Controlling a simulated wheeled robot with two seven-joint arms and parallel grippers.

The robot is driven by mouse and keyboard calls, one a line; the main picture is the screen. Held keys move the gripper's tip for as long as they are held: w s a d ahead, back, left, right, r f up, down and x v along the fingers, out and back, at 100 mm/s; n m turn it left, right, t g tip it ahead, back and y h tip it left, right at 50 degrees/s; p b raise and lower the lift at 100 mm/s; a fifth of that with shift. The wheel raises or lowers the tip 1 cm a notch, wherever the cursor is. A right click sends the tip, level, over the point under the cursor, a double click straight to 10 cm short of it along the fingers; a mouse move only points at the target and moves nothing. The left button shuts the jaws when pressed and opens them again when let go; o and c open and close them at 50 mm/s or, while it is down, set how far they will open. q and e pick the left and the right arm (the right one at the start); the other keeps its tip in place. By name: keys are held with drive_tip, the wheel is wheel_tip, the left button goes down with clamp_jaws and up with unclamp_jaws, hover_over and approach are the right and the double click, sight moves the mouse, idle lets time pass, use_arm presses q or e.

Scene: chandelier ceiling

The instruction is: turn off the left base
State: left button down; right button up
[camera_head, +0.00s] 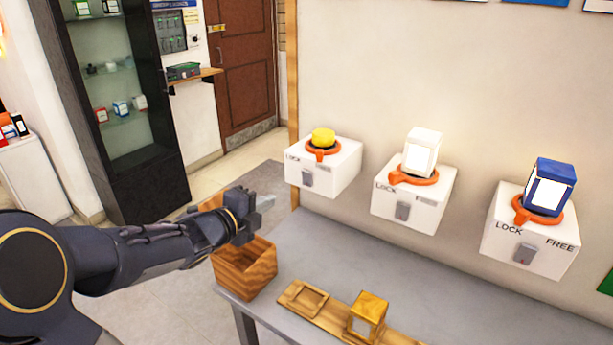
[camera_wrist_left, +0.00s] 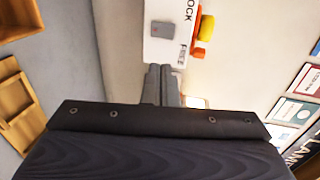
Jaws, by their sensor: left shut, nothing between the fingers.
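The left base (camera_head: 345,170) is a white box on the wall with an orange ring (camera_head: 322,151), a yellow piece (camera_head: 323,137) on top and a grey switch (camera_head: 307,179) on its front. In the left wrist view the base (camera_wrist_left: 155,50) is close ahead, with LOCK and FREE lettering and its grey switch (camera_wrist_left: 162,28). My left gripper (camera_head: 262,200) is shut and empty, left of and below this base in the head view. Its fingertips (camera_wrist_left: 162,70) point toward the base; contact cannot be told. My right gripper is out of view.
A middle base (camera_head: 425,205) holds a white block, and a right base (camera_head: 525,248) holds a blue block. Below are a grey table (camera_head: 340,255), a wooden box (camera_head: 240,272) and a wooden tray (camera_head: 320,318) with a yellow-topped block (camera_head: 368,312). A black cabinet stands left.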

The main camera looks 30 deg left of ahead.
use_arm(q)
drive_tip(key=shift+s, duration=0.15)
approach(308, 177)
drive_tip(key=w+f, duration=0.2)
drive_tip(key=w, duration=0.1)
drive_tip(key=shift+w+d+r+p, duration=0.1)
drive_tip(key=shift+w+r+p, duration=0.1)
drive_tip(key=shift+w+p, duration=0.25)
drive_tip(key=shift+w+d+r+p, duration=0.15)
drive_tip(key=shift+w+r+p, duration=0.1)
drive_tip(key=shift+w, duration=0.95)
